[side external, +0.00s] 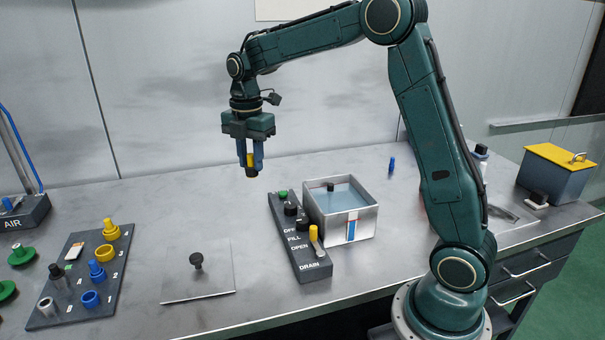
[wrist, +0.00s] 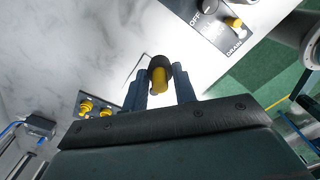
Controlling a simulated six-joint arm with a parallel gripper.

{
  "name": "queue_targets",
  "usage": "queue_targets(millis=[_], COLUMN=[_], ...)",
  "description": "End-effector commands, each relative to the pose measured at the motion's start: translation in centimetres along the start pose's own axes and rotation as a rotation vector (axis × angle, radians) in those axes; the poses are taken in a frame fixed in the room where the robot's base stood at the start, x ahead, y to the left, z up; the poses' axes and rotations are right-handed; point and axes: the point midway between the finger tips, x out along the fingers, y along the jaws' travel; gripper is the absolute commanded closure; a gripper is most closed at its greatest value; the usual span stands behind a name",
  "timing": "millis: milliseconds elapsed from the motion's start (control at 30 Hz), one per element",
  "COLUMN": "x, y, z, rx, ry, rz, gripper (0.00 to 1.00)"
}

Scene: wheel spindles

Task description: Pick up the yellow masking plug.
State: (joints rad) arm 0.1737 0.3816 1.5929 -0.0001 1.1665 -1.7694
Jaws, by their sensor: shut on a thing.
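My gripper (side external: 250,160) is raised above the bench and shut on a small upright piece with a yellow body and a dark lower end, the yellow-and-black plug (side external: 251,161). In the wrist view the plug (wrist: 159,82) stands between the two blue fingers, its yellow part nearer the camera. The plug is clear of the bench.
The board also holds a blue plug (side external: 96,270), a blue ring and dark and grey pieces. A black knobbed piece (side external: 196,260) stands on a thin plate. A control strip (side external: 307,262) and a water-filled tank (side external: 350,225) are to the right. Bare bench lies beneath my gripper.

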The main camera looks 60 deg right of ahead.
Motion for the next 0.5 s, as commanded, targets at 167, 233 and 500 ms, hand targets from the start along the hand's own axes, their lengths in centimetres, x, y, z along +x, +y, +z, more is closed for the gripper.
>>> queue_targets(millis=[167,233,500], x=[-1.2,-1.4,-1.5], y=[0.0,0.0,0.0], z=[0.0,0.0,0.0], rx=[0.000,0.000,0.000], ry=[0.000,0.000,0.000], rz=[0.000,-0.001,-0.001], gripper=[0.94,0.94,0.94])
